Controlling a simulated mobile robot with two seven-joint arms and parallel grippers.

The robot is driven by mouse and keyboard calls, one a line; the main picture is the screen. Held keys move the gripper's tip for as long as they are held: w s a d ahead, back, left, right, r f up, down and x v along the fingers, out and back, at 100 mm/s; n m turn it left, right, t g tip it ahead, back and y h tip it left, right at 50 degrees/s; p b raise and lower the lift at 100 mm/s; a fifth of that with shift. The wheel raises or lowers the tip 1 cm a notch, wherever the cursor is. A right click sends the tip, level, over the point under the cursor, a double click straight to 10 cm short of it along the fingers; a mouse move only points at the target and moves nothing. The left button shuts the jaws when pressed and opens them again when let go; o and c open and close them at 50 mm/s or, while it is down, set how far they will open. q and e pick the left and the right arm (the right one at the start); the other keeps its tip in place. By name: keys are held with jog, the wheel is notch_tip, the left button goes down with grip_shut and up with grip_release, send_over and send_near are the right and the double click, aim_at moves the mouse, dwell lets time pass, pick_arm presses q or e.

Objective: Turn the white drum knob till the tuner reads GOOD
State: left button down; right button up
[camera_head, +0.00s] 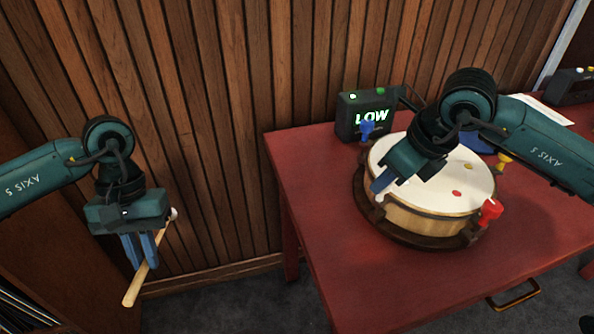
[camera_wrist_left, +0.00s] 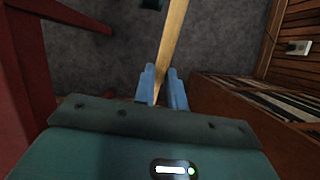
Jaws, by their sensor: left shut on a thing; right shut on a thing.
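The tuner (camera_head: 366,114) stands at the back of the red table and its screen reads LOW. The drum (camera_head: 430,215) sits on a dark round base, with a blue knob (camera_head: 367,129), a red knob (camera_head: 489,211) and a yellow knob (camera_head: 503,161) around its rim. My right gripper (camera_head: 379,190) is shut at the drum's left front rim, on the white knob (camera_head: 379,197), which is mostly hidden by the fingers. My left gripper (camera_head: 141,251) is shut on a wooden drumstick (camera_head: 135,284), held clear of the table at the left. The stick also shows in the left wrist view (camera_wrist_left: 173,40).
The red table (camera_head: 330,240) has free room left and in front of the drum. A drawer handle (camera_head: 513,294) is on its front. A slatted wood wall (camera_head: 215,120) stands behind. A paper sheet (camera_head: 545,108) and a dark box (camera_head: 572,86) lie at the right.

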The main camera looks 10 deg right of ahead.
pick_arm(q)
jog(key=shift+f+b, duration=0.6)
jog(key=shift+f, duration=0.25)
pick_arm(e)
jog(key=shift+m+t+h, duration=0.3)
jog(key=shift+m+h, duration=0.1)
jog(key=shift+m, duration=0.7)
jog(key=o, duration=1)
jog(key=shift+c, duration=0.2)
pick_arm(q)
jog(key=shift+r+p, duration=0.45)
pick_arm(e)
jog(key=v, duration=1.2)
